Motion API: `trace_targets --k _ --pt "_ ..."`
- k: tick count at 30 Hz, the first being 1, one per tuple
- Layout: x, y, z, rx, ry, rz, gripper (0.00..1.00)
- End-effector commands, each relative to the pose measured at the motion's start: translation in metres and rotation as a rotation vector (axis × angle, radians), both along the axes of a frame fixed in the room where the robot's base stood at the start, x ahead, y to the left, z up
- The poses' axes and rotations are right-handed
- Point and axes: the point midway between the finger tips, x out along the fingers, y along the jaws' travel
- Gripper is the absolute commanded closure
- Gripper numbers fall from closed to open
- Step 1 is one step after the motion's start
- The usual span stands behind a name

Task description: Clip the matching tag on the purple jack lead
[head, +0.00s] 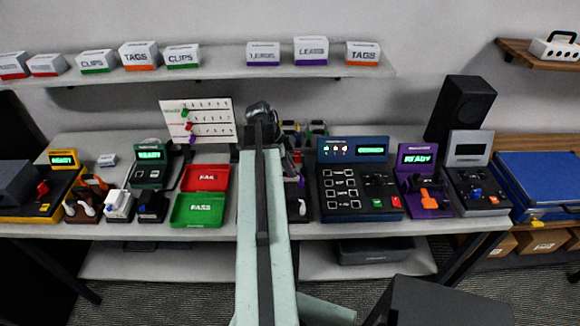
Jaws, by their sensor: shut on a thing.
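My arm reaches from the bottom middle to the back of the table. My gripper (262,112) is at its far end, dark and seen from behind. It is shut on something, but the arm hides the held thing. A white tag board (212,106) stands left of the gripper, with small green, red and purple pieces (192,139) at its left side. A purple-edged item (292,178) shows just right of my arm, mostly hidden. I cannot tell whether it is the purple jack lead, and I see no lead clearly.
A red FAIL tray (206,169) and a green PASS tray (176,210) lie left of my arm. A dark keypad console (322,208) and a purple READY station (404,185) stand right. Boxes of tags, clips and leads line the shelf (220,69) above.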

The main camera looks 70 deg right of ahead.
Motion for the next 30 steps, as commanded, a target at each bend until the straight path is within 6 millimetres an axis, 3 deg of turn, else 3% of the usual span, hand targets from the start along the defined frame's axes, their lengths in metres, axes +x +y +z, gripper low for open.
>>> trace_targets --k 8,9,11,18,21,30 --pt "-0.0002 -0.0001 -0.0002 0.0 0.0 0.0 1.0" --pt "-0.0002 -0.0001 -0.0002 0.0 0.0 0.0 0.62" --pt "-0.0002 -0.0001 -0.0002 0.0 0.0 0.0 0.47" --pt "-0.0002 -0.0001 -0.0002 0.0 0.0 0.0 0.47" --pt "-0.0002 -0.0001 -0.0002 0.0 0.0 0.0 0.22" --pt "-0.0002 -0.0001 0.0002 0.0 0.0 0.0 0.22"
